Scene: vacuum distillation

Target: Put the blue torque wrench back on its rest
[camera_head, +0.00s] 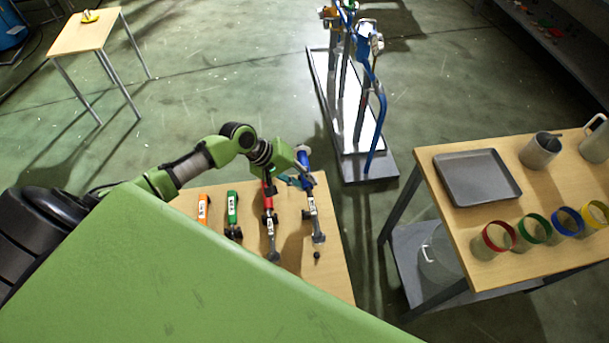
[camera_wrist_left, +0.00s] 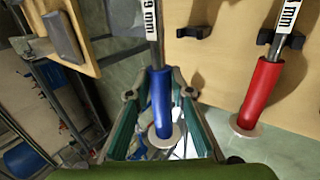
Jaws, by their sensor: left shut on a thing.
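The blue torque wrench (camera_head: 312,212) is in my left gripper (camera_head: 300,178) at the right end of the small wooden table. In the left wrist view its blue handle (camera_wrist_left: 160,98) lies between the two teal fingers of my left gripper (camera_wrist_left: 160,112), which is shut on it. The wrench's shaft points away from me, and its far head is out of that view. A black rest bracket (camera_wrist_left: 194,32) shows empty to the right of the shaft, apart from it. In the head view a dark rest piece (camera_head: 317,255) shows just past the wrench's head. My right gripper is not seen.
The red wrench (camera_head: 270,222) lies close to the left of the blue one, with green (camera_head: 232,208) and orange (camera_head: 203,208) tools further left. A side table with a grey tray (camera_head: 478,178) and coloured-rim cups stands right. A framed apparatus (camera_head: 368,110) stands behind.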

